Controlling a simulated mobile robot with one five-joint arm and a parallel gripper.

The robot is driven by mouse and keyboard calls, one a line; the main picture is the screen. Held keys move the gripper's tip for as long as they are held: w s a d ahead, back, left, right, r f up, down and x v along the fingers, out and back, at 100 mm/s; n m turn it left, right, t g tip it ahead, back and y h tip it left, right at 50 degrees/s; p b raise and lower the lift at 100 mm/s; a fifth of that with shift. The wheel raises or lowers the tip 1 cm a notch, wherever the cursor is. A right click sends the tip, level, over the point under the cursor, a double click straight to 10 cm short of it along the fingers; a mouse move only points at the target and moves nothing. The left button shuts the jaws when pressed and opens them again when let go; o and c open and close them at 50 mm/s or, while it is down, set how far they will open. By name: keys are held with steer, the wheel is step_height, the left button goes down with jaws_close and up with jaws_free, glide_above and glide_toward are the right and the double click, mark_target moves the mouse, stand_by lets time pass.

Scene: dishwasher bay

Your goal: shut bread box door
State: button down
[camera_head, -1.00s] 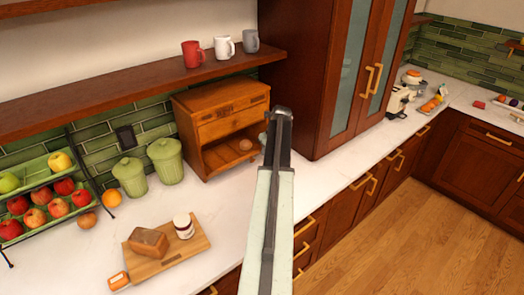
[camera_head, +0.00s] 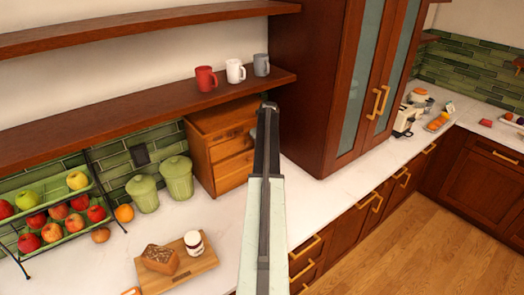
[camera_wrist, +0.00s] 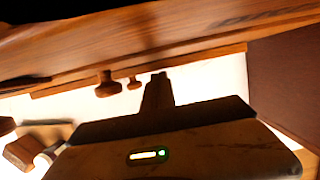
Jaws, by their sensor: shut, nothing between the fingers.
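The wooden bread box (camera_head: 204,156) stands on the counter against the green tiles, under the shelf. Its lower front is covered by a wooden door panel (camera_head: 236,171), and the inside does not show. My arm hides the right end of the front, so I cannot tell if the door is fully flush. My gripper (camera_head: 268,107) is shut and empty, raised at the box's right front. In the wrist view, my shut fingers (camera_wrist: 158,88) point towards a wooden surface with two round knobs (camera_wrist: 107,85); contact is unclear.
Red, white and grey mugs sit on the shelf (camera_head: 130,115) above the box. Green canisters (camera_head: 176,178) stand left of it, and a cutting board (camera_head: 200,262) with bread and a jar lies in front. A tall cabinet (camera_head: 315,90) stands to the right.

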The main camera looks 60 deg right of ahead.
steer(key=shift+w+d, duration=0.1)
steer(key=shift+w, duration=0.2)
steer(key=shift+r, duration=0.15)
steer(key=p+v, duration=0.7)
steer(key=shift+r, duration=0.25)
steer(key=shift+s, duration=0.15)
